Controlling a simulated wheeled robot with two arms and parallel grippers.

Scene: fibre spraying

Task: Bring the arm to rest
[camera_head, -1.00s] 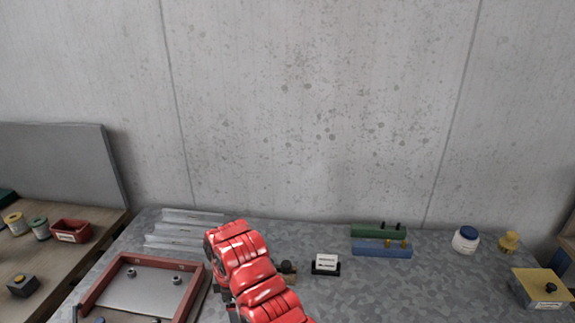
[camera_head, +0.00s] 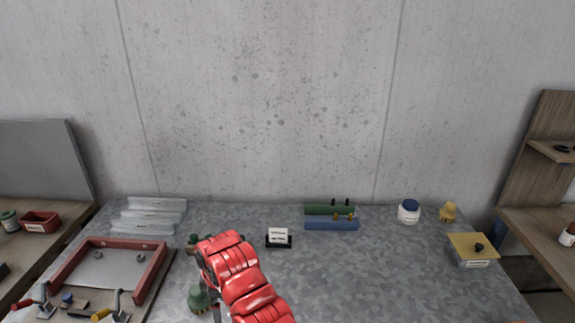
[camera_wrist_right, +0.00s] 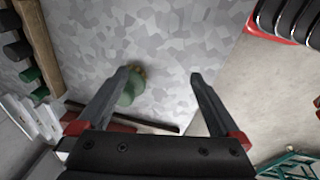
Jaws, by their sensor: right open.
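My right arm (camera_head: 238,275), in red covers, reaches in from the bottom of the head view over the grey speckled table (camera_head: 400,285). My right gripper shows in the right wrist view (camera_wrist_right: 160,77) with its two fingers spread apart and nothing clamped between them. A green rounded object (camera_wrist_right: 130,92) lies beyond the left finger, partly covered by it. A green object also shows in the head view (camera_head: 199,299), beside the arm. The gripper's fingers are hidden in the head view. My left gripper is in neither view.
A red-rimmed frame (camera_head: 102,267) with clamps lies left of the arm, metal strips (camera_head: 150,217) behind it. The right front table is clear.

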